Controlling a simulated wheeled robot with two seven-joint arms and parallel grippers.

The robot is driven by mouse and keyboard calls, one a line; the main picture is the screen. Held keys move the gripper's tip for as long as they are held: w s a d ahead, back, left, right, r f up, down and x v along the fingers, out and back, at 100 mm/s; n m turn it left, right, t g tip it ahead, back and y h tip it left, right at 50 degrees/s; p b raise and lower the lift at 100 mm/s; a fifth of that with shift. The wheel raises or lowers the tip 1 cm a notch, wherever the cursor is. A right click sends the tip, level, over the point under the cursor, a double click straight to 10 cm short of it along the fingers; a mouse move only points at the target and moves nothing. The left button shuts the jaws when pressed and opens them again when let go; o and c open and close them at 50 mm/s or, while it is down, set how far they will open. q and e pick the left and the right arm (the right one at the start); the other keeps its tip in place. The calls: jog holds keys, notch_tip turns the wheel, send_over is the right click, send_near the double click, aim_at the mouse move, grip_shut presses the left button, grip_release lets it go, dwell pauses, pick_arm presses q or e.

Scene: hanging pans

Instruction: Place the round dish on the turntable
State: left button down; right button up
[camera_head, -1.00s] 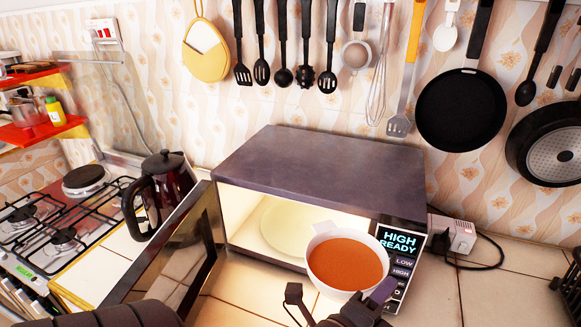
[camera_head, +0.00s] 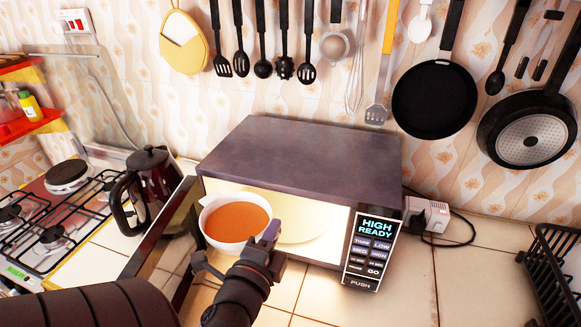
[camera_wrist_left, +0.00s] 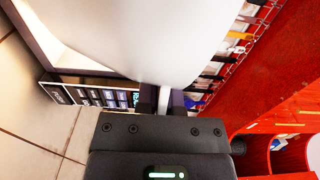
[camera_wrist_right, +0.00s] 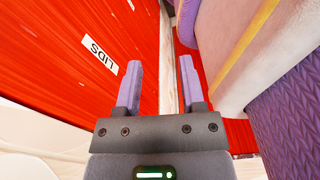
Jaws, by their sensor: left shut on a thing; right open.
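The round dish (camera_head: 236,243) is a white bowl with an orange-brown filling, at the front left of the open microwave (camera_head: 300,160). My left gripper (camera_head: 268,237) is shut on the right side of its rim; the dish's white outside also fills the top of the left wrist view (camera_wrist_left: 150,40). The dish looks about level, and I cannot tell how far it is inside the opening. The pale turntable (camera_head: 304,229) lies in the lit microwave, partly hidden by the dish and gripper. My right gripper (camera_wrist_right: 160,80) is open and empty in the right wrist view.
The microwave door stands open at the left, beside a dark red kettle (camera_head: 155,182). A gas stove (camera_head: 50,235) is further left. Pans and utensils hang on the wall. A dark rack (camera_head: 555,265) stands at the right; the counter before it is clear.

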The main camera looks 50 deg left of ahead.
pick_arm(q)
notch_tip(320, 180, down, 7)
jog(key=b, duration=0.8)
send_over(302, 225)
jog(key=f, duration=0.1)
notch_tip(302, 225, down, 6)
jog(key=b, duration=0.3)
jog(key=shift+a+r, duration=0.1)
jog(key=shift+r, duration=0.1)
jog(key=shift+f, duration=0.15)
jog(key=c, duration=0.8)
grip_release()
jog(key=shift+o, duration=0.2)
pick_arm(e)
notch_tip(302, 225, down, 13)
jog(key=s+d, duration=0.2)
jog(key=shift+s+g, duration=0.15)
jog(key=shift+g, duration=0.25)
jog(key=shift+r, duration=0.1)
